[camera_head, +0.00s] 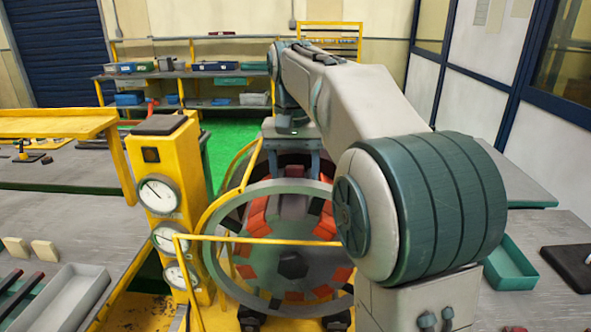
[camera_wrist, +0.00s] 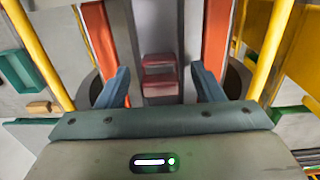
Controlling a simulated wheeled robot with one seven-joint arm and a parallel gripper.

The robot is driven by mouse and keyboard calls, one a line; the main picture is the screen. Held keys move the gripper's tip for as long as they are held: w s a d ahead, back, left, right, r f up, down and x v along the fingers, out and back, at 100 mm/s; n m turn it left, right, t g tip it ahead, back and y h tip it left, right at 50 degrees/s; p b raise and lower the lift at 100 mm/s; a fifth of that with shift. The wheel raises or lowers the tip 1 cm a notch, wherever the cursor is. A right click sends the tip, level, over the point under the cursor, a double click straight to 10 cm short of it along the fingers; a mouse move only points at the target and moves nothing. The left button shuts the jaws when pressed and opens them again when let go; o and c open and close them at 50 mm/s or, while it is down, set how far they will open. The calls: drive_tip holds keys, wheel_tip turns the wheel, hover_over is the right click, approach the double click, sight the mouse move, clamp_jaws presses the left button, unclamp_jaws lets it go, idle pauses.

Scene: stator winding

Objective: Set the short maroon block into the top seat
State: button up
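A short maroon block (camera_wrist: 160,84) shows in the wrist view between my fingers, in a grey channel between two orange-red coils (camera_wrist: 215,40). It has a stepped look, with a second maroon face just above it. Whether it is fully down in the seat I cannot tell. My gripper (camera_wrist: 163,92) is open, with a blue finger on each side and visible gaps to the block. In the head view my gripper (camera_head: 294,172) points down at the top of the round stator (camera_head: 222,262), whose ring holds several red segments. The top seat is mostly hidden there.
Yellow rails (camera_head: 262,241) cross in front of the stator. A yellow gauge post (camera_head: 165,185) stands at its left. A left bench holds a grey tray (camera_head: 75,297) and maroon bars (camera_head: 20,292). A green tray (camera_head: 510,265) lies at right.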

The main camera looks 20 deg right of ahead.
sight(293, 168)
drive_tip(key=shift+r, duration=0.1)
wheel_tip(293, 168, up, 14)
drive_tip(key=p, duration=0.2)
drive_tip(key=shift+a+f+p, duration=0.15)
drive_tip(key=shift+f+p, duration=0.05)
drive_tip(key=shift+p, duration=0.15)
